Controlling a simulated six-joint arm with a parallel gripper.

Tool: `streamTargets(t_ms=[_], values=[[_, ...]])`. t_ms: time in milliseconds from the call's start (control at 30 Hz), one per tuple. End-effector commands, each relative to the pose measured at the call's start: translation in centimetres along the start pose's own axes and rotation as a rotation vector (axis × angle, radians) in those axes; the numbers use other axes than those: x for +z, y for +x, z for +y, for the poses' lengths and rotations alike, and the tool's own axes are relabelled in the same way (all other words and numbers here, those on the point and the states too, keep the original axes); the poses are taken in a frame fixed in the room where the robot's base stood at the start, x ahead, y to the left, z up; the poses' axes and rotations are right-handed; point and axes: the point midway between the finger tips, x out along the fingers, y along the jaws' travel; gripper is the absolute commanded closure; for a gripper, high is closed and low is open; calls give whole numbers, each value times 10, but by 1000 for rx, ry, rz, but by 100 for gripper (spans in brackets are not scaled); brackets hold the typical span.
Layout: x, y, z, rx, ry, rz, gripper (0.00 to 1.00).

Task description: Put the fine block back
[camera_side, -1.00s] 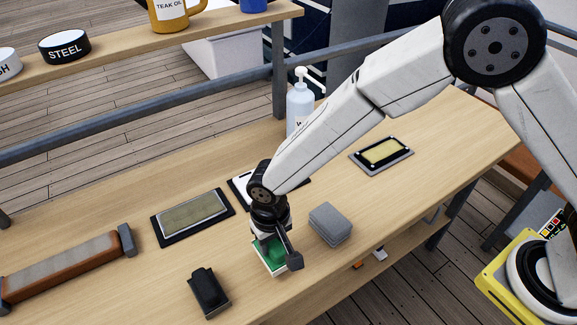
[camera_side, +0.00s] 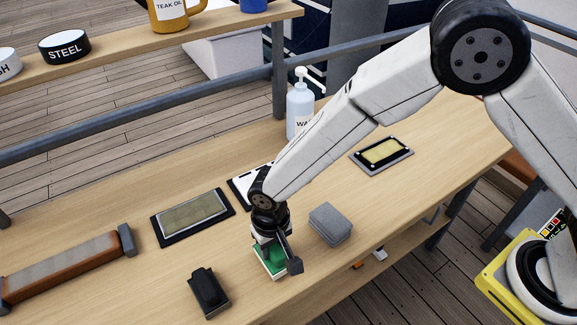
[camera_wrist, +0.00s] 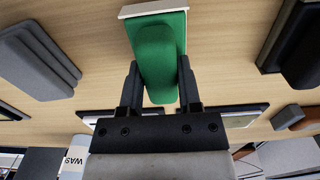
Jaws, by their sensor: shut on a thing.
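A green block with a pale base (camera_side: 270,263) is at the front middle of the wooden bench; I take it as the fine block, though no label shows. My gripper (camera_side: 277,248) is shut on it from above. In the wrist view the green block (camera_wrist: 158,50) has a rounded raised grip, and my gripper's dark fingers (camera_wrist: 159,85) stand on both sides of that grip. The pale base edge shows at its far end. Whether the base touches the bench or hangs just above it, I cannot tell.
A grey block (camera_side: 330,224) stands to the right, a black block (camera_side: 209,293) to the left. Behind are a grey stone in a black tray (camera_side: 192,217), a partly hidden white plate (camera_side: 243,190), a yellow plate (camera_side: 384,152) and a pump bottle (camera_side: 299,112). A brown-and-grey bar (camera_side: 65,268) lies far left.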

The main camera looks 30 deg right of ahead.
Motion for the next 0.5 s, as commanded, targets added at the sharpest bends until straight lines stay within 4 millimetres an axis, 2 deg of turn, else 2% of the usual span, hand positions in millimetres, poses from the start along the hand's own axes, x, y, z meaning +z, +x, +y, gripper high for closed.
streamTargets(t_ms=[433, 467, 500], values=[[0, 6, 0, 0, 0, 0, 100], [0, 6, 0, 0, 0, 0, 47], [0, 6, 0, 0, 0, 0, 34]])
